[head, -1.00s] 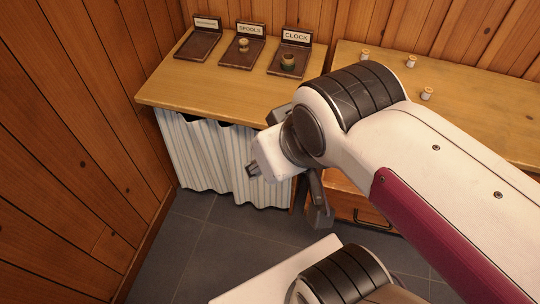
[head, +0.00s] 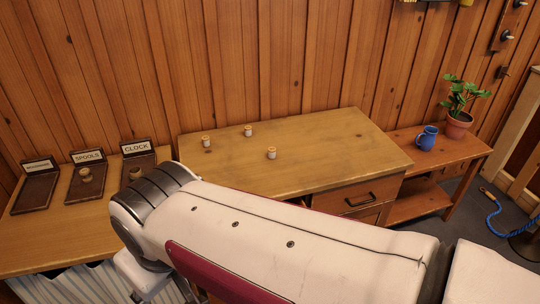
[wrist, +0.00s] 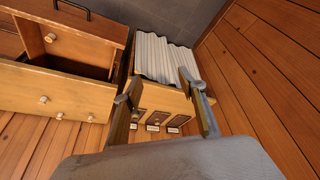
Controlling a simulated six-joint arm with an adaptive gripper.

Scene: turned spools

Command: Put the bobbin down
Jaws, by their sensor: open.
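In the head view, a pale bobbin (head: 85,174) sits in the tray labelled SPOOLS (head: 76,195). A darker, partly hidden spool-like piece (head: 135,173) sits in the tray labelled CLOCK (head: 139,160). Three more small pale spools (head: 206,141), (head: 248,131), (head: 271,153) stand upright on the wooden desk. In the wrist view my gripper (wrist: 160,88) is open, with nothing visible between its fingers. It is mostly hidden behind my arm in the head view.
A tray with an unreadable label (head: 35,192) lies leftmost on the bench (head: 25,238). The desk (head: 330,150) has drawers; one (wrist: 75,50) is open in the wrist view. A blue mug (head: 427,138) and potted plant (head: 459,122) stand on the right-hand table.

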